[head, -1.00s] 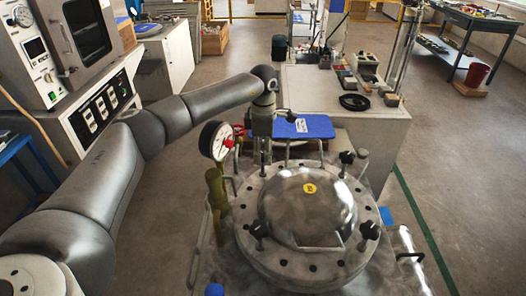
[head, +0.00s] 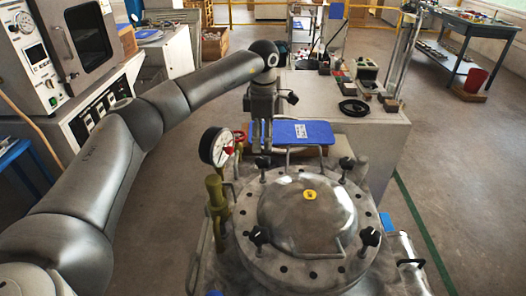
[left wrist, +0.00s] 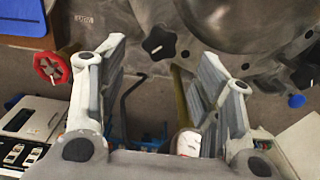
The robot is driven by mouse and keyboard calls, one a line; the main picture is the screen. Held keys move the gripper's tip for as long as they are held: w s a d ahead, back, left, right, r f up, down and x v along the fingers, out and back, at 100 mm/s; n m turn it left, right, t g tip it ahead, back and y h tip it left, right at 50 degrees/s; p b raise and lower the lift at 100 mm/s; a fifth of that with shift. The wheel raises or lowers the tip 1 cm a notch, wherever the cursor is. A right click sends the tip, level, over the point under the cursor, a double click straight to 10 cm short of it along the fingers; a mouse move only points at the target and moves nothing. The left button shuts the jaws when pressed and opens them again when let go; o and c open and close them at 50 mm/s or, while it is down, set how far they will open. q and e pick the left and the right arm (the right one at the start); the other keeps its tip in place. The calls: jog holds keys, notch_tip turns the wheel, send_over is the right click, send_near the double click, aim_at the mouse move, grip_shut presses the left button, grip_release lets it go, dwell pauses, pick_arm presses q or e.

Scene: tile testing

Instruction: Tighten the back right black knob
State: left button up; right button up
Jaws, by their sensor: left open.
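The back right black knob (head: 346,163) stands on the rim of a round metal lid (head: 305,278) with a shiny dome, in the head view. Another black knob (head: 262,163) is at the back left, and two more are at the front left (head: 259,236) and front right (head: 369,236). My left gripper (head: 261,148) points down near the back left knob, left of the back right one. In the left wrist view its fingers (left wrist: 162,52) are apart and empty, with a black star knob (left wrist: 160,42) showing beyond them. My right gripper is not in view.
A pressure gauge (head: 216,146) on an olive pipe stands close left of my left gripper. A red valve knob (left wrist: 52,68) lies beside one finger. A blue board (head: 303,131) and a cabinet (head: 385,140) are behind the lid. Floor is free at right.

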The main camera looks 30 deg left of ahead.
pick_arm(q)
notch_tip(320, 180, up, 5)
jog(key=shift+f, duration=0.1)
dwell(0.6)
